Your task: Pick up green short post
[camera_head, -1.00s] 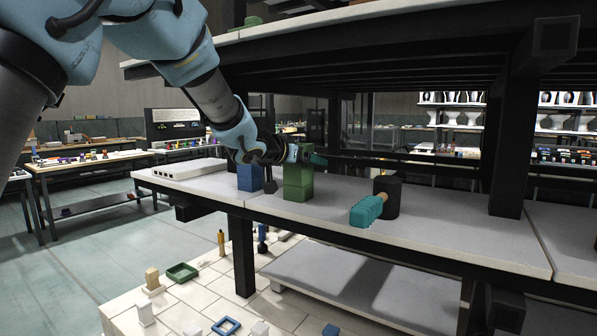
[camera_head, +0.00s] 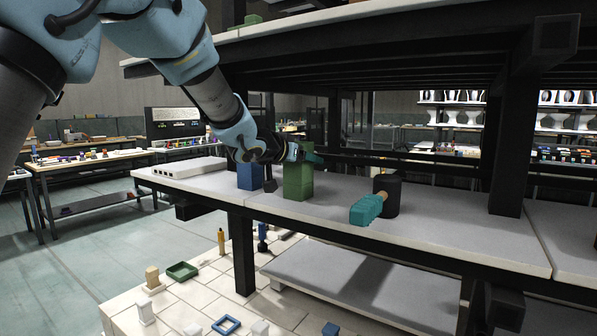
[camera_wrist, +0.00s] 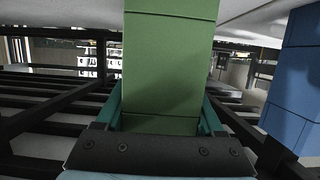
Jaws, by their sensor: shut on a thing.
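The green short post (camera_head: 297,182) stands upright on the middle deck, near its front edge, and seems to touch the deck. My gripper (camera_head: 305,156) reaches it from the left at its upper part. In the wrist view the post (camera_wrist: 168,70) fills the space between the two teal fingers (camera_wrist: 162,108), one on each side, so the gripper is shut on it. The fingers partly hide it in the head view.
A blue post (camera_head: 250,176) stands just left of the green one; it also shows in the wrist view (camera_wrist: 302,75). The upper deck (camera_head: 345,15) is overhead, with a black upright (camera_head: 510,150) at right.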

